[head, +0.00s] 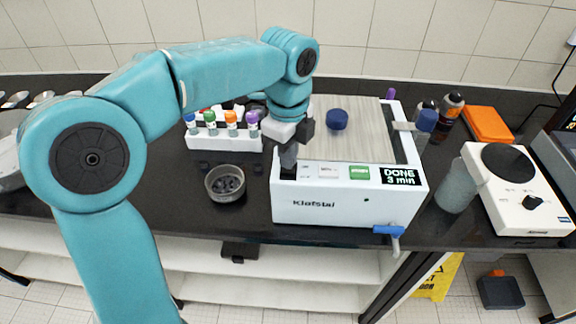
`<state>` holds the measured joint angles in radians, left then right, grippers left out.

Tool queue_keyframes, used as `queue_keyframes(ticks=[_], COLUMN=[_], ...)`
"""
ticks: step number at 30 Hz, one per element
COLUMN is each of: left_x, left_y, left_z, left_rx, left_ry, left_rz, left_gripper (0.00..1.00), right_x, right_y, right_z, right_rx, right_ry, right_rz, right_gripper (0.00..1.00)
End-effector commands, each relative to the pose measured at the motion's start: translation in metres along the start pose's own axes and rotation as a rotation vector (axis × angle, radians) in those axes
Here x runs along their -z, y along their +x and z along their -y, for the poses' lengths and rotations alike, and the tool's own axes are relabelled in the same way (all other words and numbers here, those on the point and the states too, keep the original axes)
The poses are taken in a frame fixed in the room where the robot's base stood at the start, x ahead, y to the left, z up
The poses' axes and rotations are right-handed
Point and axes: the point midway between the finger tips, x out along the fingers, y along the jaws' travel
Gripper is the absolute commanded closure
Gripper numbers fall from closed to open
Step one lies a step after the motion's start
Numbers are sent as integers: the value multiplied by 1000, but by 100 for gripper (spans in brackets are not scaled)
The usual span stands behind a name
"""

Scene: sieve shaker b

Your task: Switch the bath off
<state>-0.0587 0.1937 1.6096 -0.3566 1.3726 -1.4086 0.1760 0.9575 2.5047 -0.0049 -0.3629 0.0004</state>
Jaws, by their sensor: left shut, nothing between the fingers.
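The bath (340,208) is a white box with "Klatski" on its front and a grey lid with a blue knob (337,120). Its top front panel has a dark switch area at the left, a white button (328,171), a green button (360,172) and a display (401,176) reading "DONE 3 min". My right gripper is not in view.
A rack of coloured-cap tubes (225,140) and a grey bowl (226,184) stand left of the bath. A blue-handled drain tap (388,231) sticks out at the front. A grey beaker (455,190) and white hotplate (518,190) stand at right.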

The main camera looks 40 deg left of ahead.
Motion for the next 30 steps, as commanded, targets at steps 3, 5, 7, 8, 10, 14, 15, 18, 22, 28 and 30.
queue_keyframes(ticks=[3,5,7,8,10,14,15,18,22,28,30], left_x=[0,0,0,0,0,0,0,0,0,0,0], left_y=[3,4,5,5,6,8,9,10,12,15,16], left_z=[0,0,0,0,0,0,0,0,0,0,0], left_rx=[-1,-1,-1,-1,-1,-1,-1,-1,0,0,0], left_ry=[0,0,0,0,0,0,0,0,0,0,0], left_rz=[0,0,0,0,0,0,0,0,0,0,0], left_gripper=[100,100,100,100,100,100,100,100,100,100,100], right_x=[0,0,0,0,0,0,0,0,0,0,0], right_y=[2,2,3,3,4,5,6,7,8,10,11], right_z=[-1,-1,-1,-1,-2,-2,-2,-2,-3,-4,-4], right_rx=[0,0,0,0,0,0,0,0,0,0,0], right_ry=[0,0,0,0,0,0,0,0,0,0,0], right_rz=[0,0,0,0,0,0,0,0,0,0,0], right_gripper=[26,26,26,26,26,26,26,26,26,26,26])
